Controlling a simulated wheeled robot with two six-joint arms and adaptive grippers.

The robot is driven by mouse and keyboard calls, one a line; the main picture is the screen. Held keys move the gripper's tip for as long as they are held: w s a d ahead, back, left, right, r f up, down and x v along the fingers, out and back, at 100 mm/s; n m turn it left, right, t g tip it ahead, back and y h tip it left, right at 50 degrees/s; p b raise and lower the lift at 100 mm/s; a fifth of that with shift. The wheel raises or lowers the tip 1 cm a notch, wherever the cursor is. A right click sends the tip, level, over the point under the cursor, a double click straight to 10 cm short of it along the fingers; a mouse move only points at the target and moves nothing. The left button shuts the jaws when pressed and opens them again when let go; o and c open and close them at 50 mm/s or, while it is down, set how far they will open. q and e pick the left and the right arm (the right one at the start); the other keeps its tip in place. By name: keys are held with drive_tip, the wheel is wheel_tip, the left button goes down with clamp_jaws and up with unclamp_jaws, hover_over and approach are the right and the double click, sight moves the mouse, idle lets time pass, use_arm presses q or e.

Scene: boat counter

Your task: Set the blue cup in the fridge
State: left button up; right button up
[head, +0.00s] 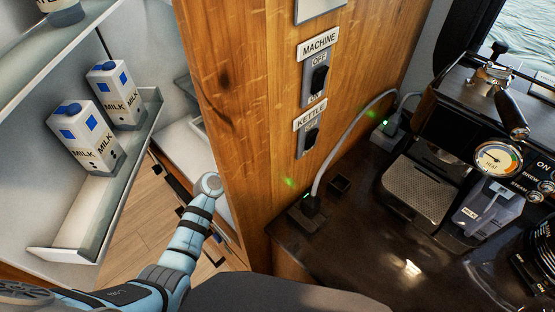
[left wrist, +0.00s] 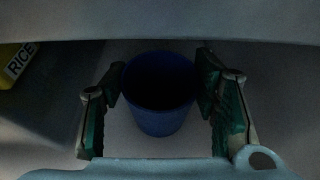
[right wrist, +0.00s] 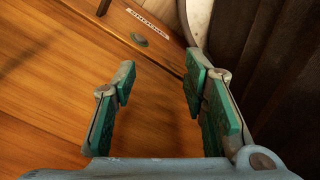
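The blue cup (left wrist: 161,112) is upright in the left wrist view, its dark opening facing up. My left gripper (left wrist: 160,82) has one finger on each side of the cup, with the pads against its walls. It is dim there, and whether the cup's base rests on the pale surface below is unclear. The left gripper does not show in the head view. At the left of the head view is an open white compartment, probably the fridge, with shelves (head: 73,205). My right gripper (right wrist: 159,85) is open and empty in front of wood.
Two milk cartons (head: 88,137) (head: 116,95) stand on the lower white shelf. A yellow rice package (left wrist: 14,66) is left of the cup. A wooden partition (head: 232,110) separates the shelves from the dark counter (head: 355,240) with the coffee machine (head: 425,190) and cables.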

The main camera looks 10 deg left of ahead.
use_arm(q)
drive_tip(key=shift+o, duration=1.1)
drive_tip(key=shift+s+a+r, duration=0.25)
drive_tip(key=shift+s, duration=0.05)
drive_tip(key=shift+w+f, duration=0.1)
drive_tip(key=shift+w, duration=0.05)
drive_tip(key=shift+s+a+r, duration=0.15)
drive_tip(key=shift+s+r, duration=0.05)
drive_tip(key=shift+s, duration=0.1)
drive_tip(key=p+v, duration=0.2)
drive_tip(key=v, duration=0.9)
